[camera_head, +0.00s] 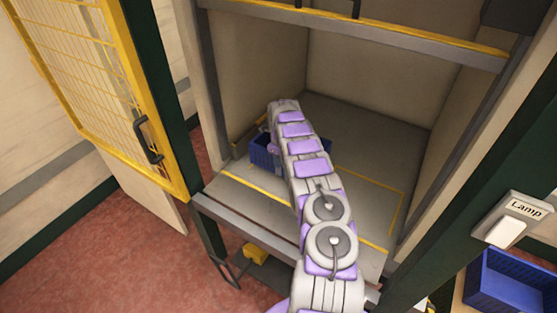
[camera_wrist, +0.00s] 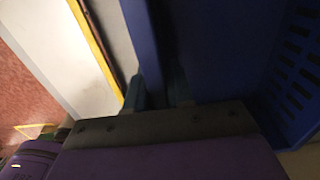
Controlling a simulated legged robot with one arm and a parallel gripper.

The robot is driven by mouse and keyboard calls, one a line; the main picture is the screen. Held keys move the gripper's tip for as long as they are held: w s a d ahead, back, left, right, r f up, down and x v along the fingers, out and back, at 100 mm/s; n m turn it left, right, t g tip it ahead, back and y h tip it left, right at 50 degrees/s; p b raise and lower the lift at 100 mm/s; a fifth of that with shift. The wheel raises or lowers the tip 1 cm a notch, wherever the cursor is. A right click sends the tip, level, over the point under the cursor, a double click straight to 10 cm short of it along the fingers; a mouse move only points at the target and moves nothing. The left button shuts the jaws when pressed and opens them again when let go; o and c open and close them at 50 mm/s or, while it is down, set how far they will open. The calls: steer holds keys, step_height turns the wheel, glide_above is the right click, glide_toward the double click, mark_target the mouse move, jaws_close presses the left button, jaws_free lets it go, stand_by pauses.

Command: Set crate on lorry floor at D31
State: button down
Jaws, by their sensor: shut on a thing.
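A blue crate (camera_head: 262,157) is inside the open compartment, at the left of its floor (camera_head: 360,190), where yellow lines are marked. My arm reaches in over it and hides its middle. I cannot tell whether it rests on the floor or hangs just above it. In the wrist view, my gripper (camera_wrist: 158,92) is shut on the wall of the crate (camera_wrist: 220,50), whose slotted side shows at the right. The gripper is hidden behind my arm in the head view. No D31 label is readable.
A yellow mesh gate (camera_head: 95,85) stands open at the left. A yellow-edged bar (camera_head: 370,28) crosses the top of the opening. Dark posts flank it. A Lamp switch (camera_head: 510,220) and another blue crate (camera_head: 505,285) are at the right. The compartment floor right of my arm is clear.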

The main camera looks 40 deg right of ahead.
steer(key=shift+f, duration=1.8)
steer(key=c, duration=0.9)
jaws_free()
step_height(320, 180, up, 17)
steer(key=p, duration=0.3)
steer(key=shift+r, duration=0.1)
steer(key=shift+r, duration=0.1)
